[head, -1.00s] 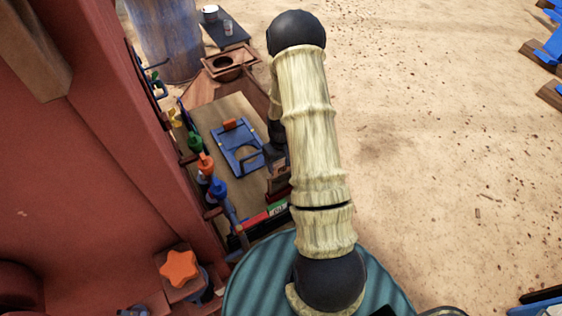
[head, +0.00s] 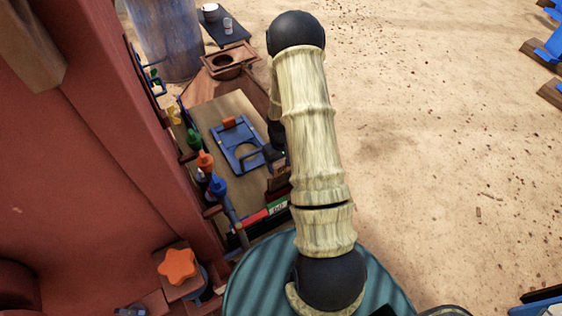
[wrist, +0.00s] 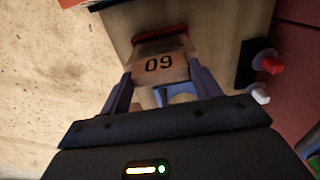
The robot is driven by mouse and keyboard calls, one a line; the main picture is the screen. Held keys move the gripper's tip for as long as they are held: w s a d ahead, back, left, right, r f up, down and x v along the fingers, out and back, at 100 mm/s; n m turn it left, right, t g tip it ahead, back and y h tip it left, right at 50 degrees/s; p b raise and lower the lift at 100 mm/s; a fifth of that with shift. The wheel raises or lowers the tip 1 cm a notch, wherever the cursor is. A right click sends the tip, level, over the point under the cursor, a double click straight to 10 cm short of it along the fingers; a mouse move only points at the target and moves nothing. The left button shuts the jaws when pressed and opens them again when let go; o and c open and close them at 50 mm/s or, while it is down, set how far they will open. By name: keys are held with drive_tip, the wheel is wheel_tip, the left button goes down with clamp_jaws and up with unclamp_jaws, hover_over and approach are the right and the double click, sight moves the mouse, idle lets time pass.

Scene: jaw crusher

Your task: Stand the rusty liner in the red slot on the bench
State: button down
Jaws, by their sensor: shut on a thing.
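The rusty liner (wrist: 160,66), a brown block with dark digits on its face, is between the two fingers of my gripper (wrist: 162,88) in the wrist view. My gripper is shut on it. A red edge (wrist: 160,34), perhaps the red slot, shows just beyond the liner. I cannot tell whether the liner touches it or sits inside it. In the head view my arm hides most of the gripper, which is over the right side of the wooden bench (head: 208,118). A red strip (head: 254,219) and a green strip are at the bench's near end.
A blue frame (head: 237,148) with an orange block lies on the bench. Green, orange and blue knobs (head: 205,162) line its left edge, beside the red machine wall (head: 100,150). A barrel (head: 165,40) stands beyond. Sandy ground to the right is open.

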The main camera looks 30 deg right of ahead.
drive_tip(key=shift+f+b, duration=1.3)
drive_tip(key=shift+f, duration=0.55)
drive_tip(key=shift+c, duration=1.2)
unclamp_jaws()
drive_tip(key=shift+r, duration=0.1)
wheel_tip(320, 180, up, 17)
drive_tip(key=b, duration=0.1)
drive_tip(key=shift+r+b, duration=0.15)
drive_tip(key=shift+b, duration=0.25)
drive_tip(key=s+a+r+t, duration=0.1)
drive_tip(key=s+a+r, duration=0.2)
drive_tip(key=s+a, duration=0.3)
drive_tip(key=s+a+r+t, duration=0.1)
drive_tip(key=s+a+r, duration=0.2)
drive_tip(key=s+a, duration=0.3)
drive_tip(key=shift+s+a+r+t, duration=0.2)
drive_tip(key=shift+a+r+t, duration=0.15)
drive_tip(key=shift+a, duration=0.45)
